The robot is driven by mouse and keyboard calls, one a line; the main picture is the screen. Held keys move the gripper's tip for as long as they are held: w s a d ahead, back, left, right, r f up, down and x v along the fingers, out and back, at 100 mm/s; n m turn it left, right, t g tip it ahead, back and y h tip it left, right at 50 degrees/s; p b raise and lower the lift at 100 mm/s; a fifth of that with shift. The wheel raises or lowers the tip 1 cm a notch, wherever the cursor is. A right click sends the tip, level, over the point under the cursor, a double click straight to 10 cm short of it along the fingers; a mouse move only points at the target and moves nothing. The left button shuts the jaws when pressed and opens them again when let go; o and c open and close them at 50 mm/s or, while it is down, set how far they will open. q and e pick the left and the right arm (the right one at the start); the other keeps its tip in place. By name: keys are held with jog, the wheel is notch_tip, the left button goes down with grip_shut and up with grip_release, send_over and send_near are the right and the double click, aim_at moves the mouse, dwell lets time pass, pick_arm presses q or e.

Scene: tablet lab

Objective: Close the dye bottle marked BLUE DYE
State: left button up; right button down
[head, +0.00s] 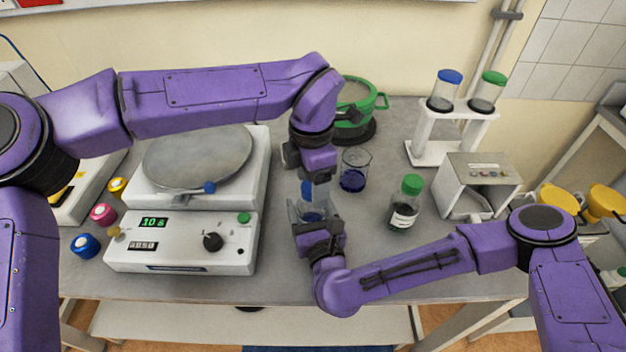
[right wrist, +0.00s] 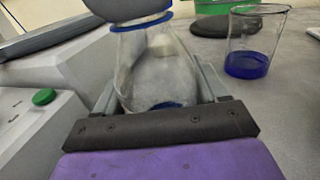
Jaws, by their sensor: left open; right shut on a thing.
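A clear bottle (head: 311,213) with dark blue at its base stands near the bench's front, right of the scale. Its blue cap (head: 307,188) is at its mouth; I cannot tell whether it is seated. In the right wrist view the bottle (right wrist: 152,75) is between my right gripper's fingers, with a blue ring round its neck. My right gripper (head: 316,222) is shut on the bottle from the front. My left gripper (head: 314,178) is open, pointing down just above the cap, partly hiding it. No label shows on this bottle.
A beaker of blue liquid (head: 354,171) stands just behind right. A green-capped bottle (head: 405,204) stands to the right, near a grey box (head: 477,185). The scale (head: 184,242) is close on the left.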

pick_arm(q)
notch_tip(320, 180, up, 12)
pick_arm(e)
grip_release()
jog(key=shift+w, duration=0.1)
pick_arm(q)
notch_tip(320, 180, down, 4)
jog(key=b, duration=0.3)
jog(key=shift+b, duration=0.4)
pick_arm(e)
jog(key=v, duration=0.9)
jog(key=shift+f, duration=0.2)
jog(key=shift+v, duration=0.8)
jog(key=shift+r, duration=0.15)
